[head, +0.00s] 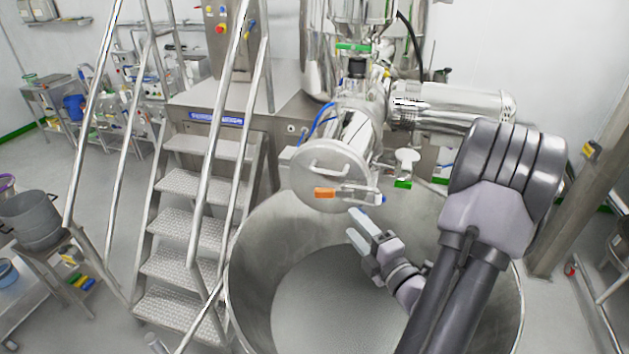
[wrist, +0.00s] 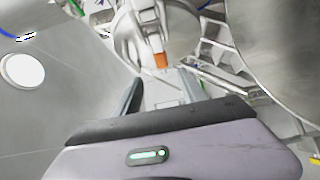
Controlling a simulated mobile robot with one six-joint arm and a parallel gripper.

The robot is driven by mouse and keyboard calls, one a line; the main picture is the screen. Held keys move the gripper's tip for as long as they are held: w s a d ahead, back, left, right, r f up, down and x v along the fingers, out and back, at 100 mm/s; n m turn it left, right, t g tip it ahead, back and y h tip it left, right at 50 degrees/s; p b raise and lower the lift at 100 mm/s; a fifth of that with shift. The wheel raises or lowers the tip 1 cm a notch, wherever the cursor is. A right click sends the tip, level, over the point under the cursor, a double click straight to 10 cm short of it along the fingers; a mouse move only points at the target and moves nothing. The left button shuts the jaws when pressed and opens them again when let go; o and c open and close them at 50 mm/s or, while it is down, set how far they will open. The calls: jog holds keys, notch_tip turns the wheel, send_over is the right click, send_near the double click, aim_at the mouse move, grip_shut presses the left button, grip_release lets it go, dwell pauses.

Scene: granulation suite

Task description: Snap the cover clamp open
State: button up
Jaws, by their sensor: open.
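The round steel cover (head: 322,165) closes the end of the discharge housing in the head view, with a bar handle on its upper part. The cover clamp (head: 352,190) lies across its lower part, with an orange grip (head: 325,192) on the left and steel links on the right. My gripper (head: 355,225) is open and empty, below and right of the orange grip and apart from it in the picture. In the wrist view an orange patch (wrist: 160,61) shows ahead, just beyond the space between my fingers (wrist: 163,90). The clamp's far side is hidden.
A large open steel bowl (head: 245,270) lies under the cover and my gripper. Steel stairs with handrails (head: 190,222) stand to the left. A green-tagged fitting (head: 403,184) sits right of the cover, below a steel motor (head: 450,105). A steel post (head: 585,190) stands at the right.

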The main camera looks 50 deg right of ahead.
aim_at(326, 195)
jog(key=p+x, duration=0.3)
jog(key=x, duration=1)
jog(key=shift+w+a+p, duration=0.1)
jog(key=shift+a+p, duration=0.05)
jog(key=shift+p, duration=0.15)
jog(key=shift+x, duration=0.9)
jog(key=shift+f, duration=0.1)
jog(key=c, duration=0.4)
grip_shut()
